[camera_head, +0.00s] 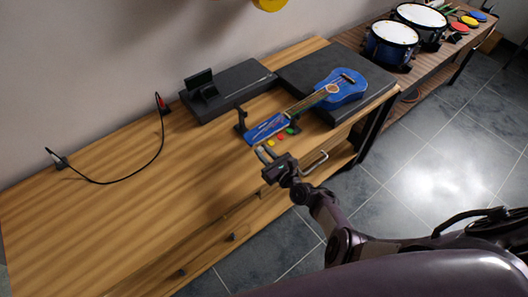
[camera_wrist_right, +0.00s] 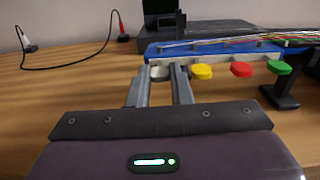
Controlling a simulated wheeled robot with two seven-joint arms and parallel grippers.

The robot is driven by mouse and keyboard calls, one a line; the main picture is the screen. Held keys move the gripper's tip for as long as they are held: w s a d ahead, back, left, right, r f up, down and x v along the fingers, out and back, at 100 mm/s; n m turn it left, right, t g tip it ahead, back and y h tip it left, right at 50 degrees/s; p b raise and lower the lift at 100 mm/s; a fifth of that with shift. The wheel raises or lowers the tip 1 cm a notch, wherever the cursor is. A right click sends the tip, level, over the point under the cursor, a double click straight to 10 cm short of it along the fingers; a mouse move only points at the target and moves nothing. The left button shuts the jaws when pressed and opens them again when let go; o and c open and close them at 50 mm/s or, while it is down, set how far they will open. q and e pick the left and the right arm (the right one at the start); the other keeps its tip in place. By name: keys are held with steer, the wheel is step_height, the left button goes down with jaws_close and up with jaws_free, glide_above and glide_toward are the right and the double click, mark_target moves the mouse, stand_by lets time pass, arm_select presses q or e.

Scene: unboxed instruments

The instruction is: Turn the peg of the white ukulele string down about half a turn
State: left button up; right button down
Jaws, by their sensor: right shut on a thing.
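The blue ukulele (camera_head: 342,88) lies with its body on a dark mat and its neck pointing left over the wooden table. Its blue headstock (camera_head: 267,128) has a row of coloured pegs along the near side. In the right wrist view the white peg (camera_wrist_right: 160,72) is at the left end of the row, beside the yellow peg (camera_wrist_right: 202,71), the red peg (camera_wrist_right: 241,69) and the green peg (camera_wrist_right: 279,67). My right gripper (camera_head: 264,150) is at the headstock's near edge. Its fingers (camera_wrist_right: 162,78) are shut on the white peg. My left gripper is not in view.
A black stand (camera_head: 241,121) is by the headstock. A dark flat box with a small screen (camera_head: 201,84) stands behind. A black cable (camera_head: 135,178) curves over the table at left. Blue drums (camera_head: 390,42) stand on another table. The table's front left is clear.

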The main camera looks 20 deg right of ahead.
stand_by(0.4)
steer(key=c, duration=1.6)
jaws_free()
steer(key=shift+s, duration=0.1)
steer(key=p+v, duration=0.1)
steer(key=v, duration=0.6)
steer(key=shift+s+d, duration=0.1)
steer(key=shift+s, duration=0.15)
